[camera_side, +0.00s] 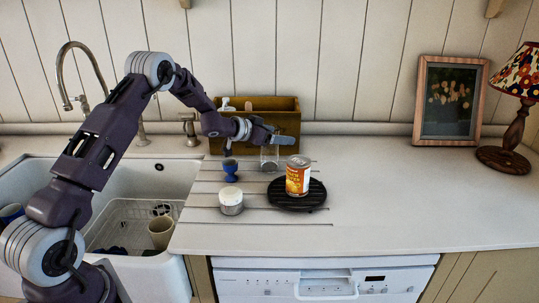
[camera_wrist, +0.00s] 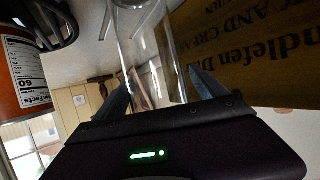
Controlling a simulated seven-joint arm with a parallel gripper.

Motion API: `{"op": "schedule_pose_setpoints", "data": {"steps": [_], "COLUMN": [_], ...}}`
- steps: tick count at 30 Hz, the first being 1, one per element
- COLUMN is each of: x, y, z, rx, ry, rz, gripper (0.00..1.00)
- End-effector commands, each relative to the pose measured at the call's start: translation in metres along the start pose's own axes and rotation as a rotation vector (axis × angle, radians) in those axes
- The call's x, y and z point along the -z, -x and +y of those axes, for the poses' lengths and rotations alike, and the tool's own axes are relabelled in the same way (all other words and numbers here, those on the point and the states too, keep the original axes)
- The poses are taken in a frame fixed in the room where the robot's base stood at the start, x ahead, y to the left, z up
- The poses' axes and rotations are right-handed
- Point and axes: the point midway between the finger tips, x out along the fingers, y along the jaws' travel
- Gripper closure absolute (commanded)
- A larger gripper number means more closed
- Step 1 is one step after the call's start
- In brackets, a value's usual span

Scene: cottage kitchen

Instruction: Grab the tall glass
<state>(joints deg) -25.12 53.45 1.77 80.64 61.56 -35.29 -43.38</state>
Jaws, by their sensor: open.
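The tall glass (camera_side: 269,159) is clear and stands upright on the counter, just in front of a wooden box and left of an orange can. My gripper (camera_side: 283,141) is at the glass's upper part and hides its rim in the side view. In the wrist view the glass (camera_wrist: 150,45) shows between the two spread fingers of my gripper (camera_wrist: 160,88). The fingers are open, one on each side of the glass. I cannot tell whether either finger touches it.
The orange can (camera_side: 298,177) stands on a black round trivet (camera_side: 310,204), close right of the glass. The wooden box (camera_side: 288,118) is behind. A blue egg cup (camera_side: 230,170) and a white-lidded jar (camera_side: 231,202) stand left.

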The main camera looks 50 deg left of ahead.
Motion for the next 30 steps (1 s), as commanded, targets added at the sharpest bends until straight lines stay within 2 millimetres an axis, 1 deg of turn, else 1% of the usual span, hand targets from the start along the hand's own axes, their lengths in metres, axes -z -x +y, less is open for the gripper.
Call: {"op": "schedule_pose_setpoints", "data": {"steps": [4, 8, 9, 11, 12, 14, 15, 16, 17, 26, 29, 30], "x": [0.0, 0.0, 0.0, 0.0, 0.0, 0.0, 0.0, 0.0, 0.0, 0.004, 0.019, 0.029], "y": [0.0, 0.001, 0.001, 0.001, 0.001, 0.001, 0.001, 0.001, 0.001, 0.002, 0.008, 0.012], "z": [0.0, 0.0, 0.0, 0.0, 0.0, 0.0, 0.0, 0.0, 0.0, 0.0, 0.0, -0.001], "rx": [0.0, 0.0, 0.0, 0.001, 0.001, 0.001, 0.001, 0.001, 0.001, 0.0, 0.0, 0.001], "ry": [0.0, 0.0, 0.0, 0.0, 0.0, 0.0, 0.0, 0.0, 0.0, -0.001, -0.003, -0.004], "rz": [0.0, 0.0, 0.0, 0.0, 0.0, 0.0, 0.0, 0.0, 0.0, 0.003, 0.006, 0.007], "gripper": [0.18, 0.44, 0.51, 0.63, 0.71, 0.83, 0.91, 0.97, 1.0, 1.0, 1.0, 1.0]}}
